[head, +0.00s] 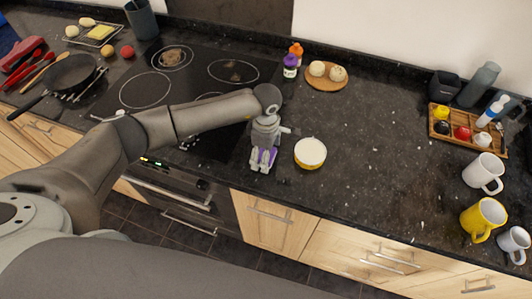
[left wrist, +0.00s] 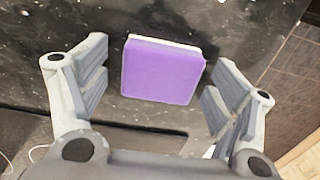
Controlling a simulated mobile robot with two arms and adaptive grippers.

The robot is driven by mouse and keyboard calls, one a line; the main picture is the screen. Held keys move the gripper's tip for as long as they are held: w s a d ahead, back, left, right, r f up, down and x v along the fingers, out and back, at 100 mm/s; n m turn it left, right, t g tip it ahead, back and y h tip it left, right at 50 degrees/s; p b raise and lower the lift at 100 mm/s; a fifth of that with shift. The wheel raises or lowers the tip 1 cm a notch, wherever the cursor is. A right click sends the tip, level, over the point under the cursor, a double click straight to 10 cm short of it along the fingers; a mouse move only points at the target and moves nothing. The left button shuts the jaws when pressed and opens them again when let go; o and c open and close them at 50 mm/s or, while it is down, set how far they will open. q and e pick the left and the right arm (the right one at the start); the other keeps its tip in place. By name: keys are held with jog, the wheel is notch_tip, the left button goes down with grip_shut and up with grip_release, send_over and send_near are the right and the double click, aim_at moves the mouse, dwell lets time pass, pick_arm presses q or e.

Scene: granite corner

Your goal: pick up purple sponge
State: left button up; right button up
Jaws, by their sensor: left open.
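The purple sponge (left wrist: 162,72) lies on the dark granite counter, a flat purple block with a pale edge along its far side. In the left wrist view it sits between the two spread fingers of my left gripper (left wrist: 152,88), with gaps on both sides and no contact visible. In the head view my left gripper (head: 263,160) is over the counter near its front edge, and only a bit of the purple sponge (head: 272,155) shows by the fingers; the rest is hidden. My right gripper is not in view.
A yellow bowl with a white top (head: 310,153) stands close to the right of my left gripper. The black cooktop (head: 185,80) is to its left. Mugs, including a yellow mug (head: 482,219), stand at the far right. The counter between bowl and mugs is clear.

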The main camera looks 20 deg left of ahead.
pick_arm(q)
jog(key=c, duration=0.9)
jog(key=shift+r, duration=0.1)
jog(key=shift+r+b, duration=0.5)
jog(key=shift+b, duration=0.2)
jog(key=s+d+r+b, duration=0.2)
jog(key=s+r, duration=0.1)
jog(key=r, duration=0.1)
jog(key=s+d+r+b, duration=0.3)
jog(key=s+r, duration=0.1)
jog(key=s+d+r+b, duration=0.2)
jog(key=s+d+r, duration=0.1)
jog(key=s+r, duration=0.1)
jog(key=shift+s+d, duration=0.1)
jog(key=shift+d, duration=0.15)
